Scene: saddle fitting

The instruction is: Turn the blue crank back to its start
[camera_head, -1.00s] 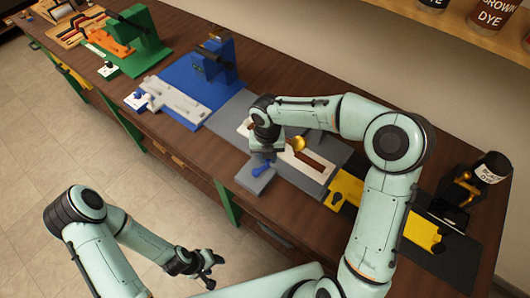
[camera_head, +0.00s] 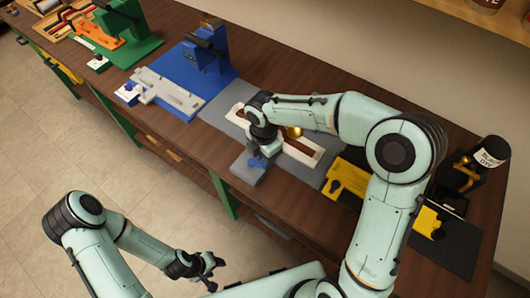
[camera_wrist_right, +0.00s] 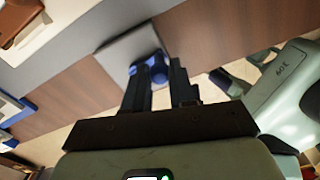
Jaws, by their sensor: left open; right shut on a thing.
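The blue crank (camera_head: 257,162) sits on a small grey block (camera_head: 246,173) at the front edge of the bench. My right gripper (camera_head: 262,151) reaches down over it and largely hides it in the head view. In the right wrist view the blue crank (camera_wrist_right: 153,70) shows between the dark fingers of my right gripper (camera_wrist_right: 160,88), which is shut on it. The crank's exact angle is hard to tell. My left gripper (camera_head: 208,270) is open and empty, in front of the bench and away from the crank.
A white slotted plate (camera_head: 305,152) lies beside the crank's block, under my right arm. A yellow fixture (camera_head: 347,180) and a dye jar (camera_head: 490,152) stand to the right. A blue press (camera_head: 205,60) and a green press (camera_head: 125,35) stand to the left.

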